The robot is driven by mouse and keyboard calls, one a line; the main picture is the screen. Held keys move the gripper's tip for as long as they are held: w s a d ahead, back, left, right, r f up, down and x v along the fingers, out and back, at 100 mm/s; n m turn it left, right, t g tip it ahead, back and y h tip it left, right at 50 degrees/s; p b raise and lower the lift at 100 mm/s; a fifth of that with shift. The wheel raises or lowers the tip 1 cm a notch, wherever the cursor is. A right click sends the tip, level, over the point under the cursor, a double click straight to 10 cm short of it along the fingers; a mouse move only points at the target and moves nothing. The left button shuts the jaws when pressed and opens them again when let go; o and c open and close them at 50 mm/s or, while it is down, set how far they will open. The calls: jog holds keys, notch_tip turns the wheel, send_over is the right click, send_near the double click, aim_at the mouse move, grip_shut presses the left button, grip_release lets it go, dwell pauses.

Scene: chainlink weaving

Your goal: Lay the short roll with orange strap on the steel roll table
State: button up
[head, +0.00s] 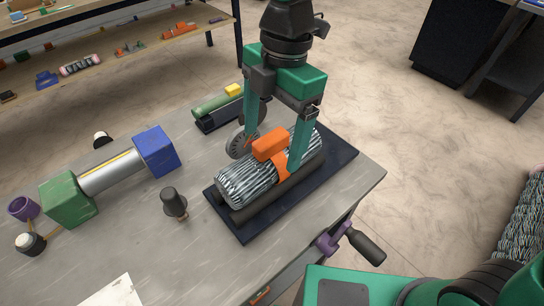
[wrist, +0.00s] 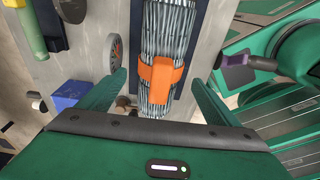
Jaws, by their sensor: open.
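The short roll (head: 245,185), a bundle of silvery wire with an orange strap (head: 270,145), lies on its side in a dark cradle (head: 240,232) on a grey steel-looking table (head: 180,240). My gripper (head: 272,150) is open, pointing down, with one green finger on each side of the roll near the strap. The near finger hides part of the roll. In the wrist view the roll (wrist: 168,30) runs away from me, centred between the spread fingers (wrist: 160,82). A gap shows on both sides there. I cannot tell whether this table is the one named.
A silver roller between a green block (head: 68,200) and a blue block (head: 156,150) stands left. A dark knob (head: 173,202) stands between it and the cradle. A metal disc (head: 241,145) and a green cylinder (head: 215,103) are behind. A purple-mounted crank (head: 335,240) juts off the near edge.

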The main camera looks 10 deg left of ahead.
aim_at(269, 157)
jog(key=shift+s+a+f, duration=0.15)
jog(key=shift+f, duration=1.2)
jog(key=shift+s+a+f, duration=0.1)
jog(key=shift+f, duration=1.2)
jog(key=shift+c, duration=0.3)
jog(key=c, duration=1.6)
jog(key=shift+r, duration=0.1)
